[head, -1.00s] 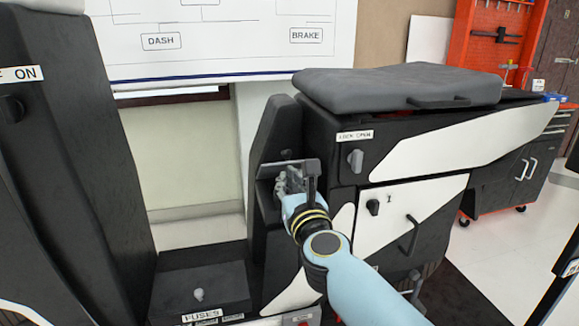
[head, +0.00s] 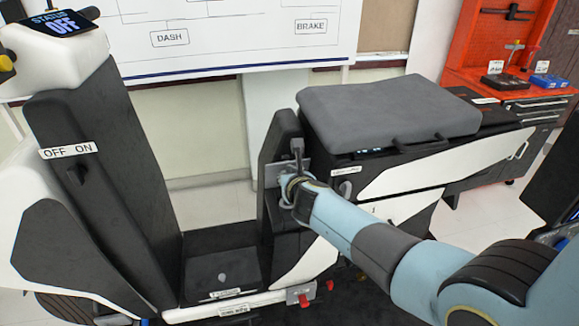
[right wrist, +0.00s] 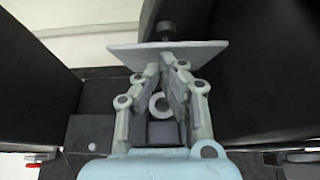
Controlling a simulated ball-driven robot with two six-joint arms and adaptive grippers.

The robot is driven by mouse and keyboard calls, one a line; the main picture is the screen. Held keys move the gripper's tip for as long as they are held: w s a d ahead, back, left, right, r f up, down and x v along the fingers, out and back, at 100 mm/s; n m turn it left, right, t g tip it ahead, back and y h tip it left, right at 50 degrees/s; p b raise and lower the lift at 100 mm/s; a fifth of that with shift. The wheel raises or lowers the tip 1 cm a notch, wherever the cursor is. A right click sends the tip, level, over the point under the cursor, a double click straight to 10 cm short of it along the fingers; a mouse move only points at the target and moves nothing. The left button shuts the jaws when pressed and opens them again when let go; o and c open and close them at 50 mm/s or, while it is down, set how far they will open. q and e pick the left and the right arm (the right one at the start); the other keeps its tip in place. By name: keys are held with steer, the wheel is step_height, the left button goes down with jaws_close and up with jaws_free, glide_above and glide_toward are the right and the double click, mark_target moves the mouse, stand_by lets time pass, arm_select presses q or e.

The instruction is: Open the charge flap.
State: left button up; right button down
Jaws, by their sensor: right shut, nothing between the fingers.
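The charge flap appears to be the light grey plate (head: 272,171) on the upright dark panel at the middle of the head view, with a dark knob or lever (head: 297,150) by it. In the right wrist view the plate (right wrist: 205,53) spans just beyond my fingertips, seen at a slant, with a dark round knob (right wrist: 165,29) past it. My right gripper (head: 291,183) is shut and empty, with its tips at or very near the plate; I cannot tell whether they touch. The hinge and whatever lies behind the plate are hidden. My left gripper is not in view.
A grey seat (head: 390,108) stands right of the panel. A tall black column (head: 105,160) with an OFF/ON switch stands at left. A low black fuse box (head: 215,265) lies between them. An orange tool cart (head: 465,55) is at the back right.

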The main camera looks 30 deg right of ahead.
steer(key=shift+w+d+r+p, duration=0.2)
steer(key=shift+w+r+p, duration=0.2)
steer(key=shift+w, duration=0.25)
steer(key=shift+w+d+r+p, duration=0.15)
steer(key=shift+w+r+p, duration=0.2)
steer(key=shift+w, duration=0.25)
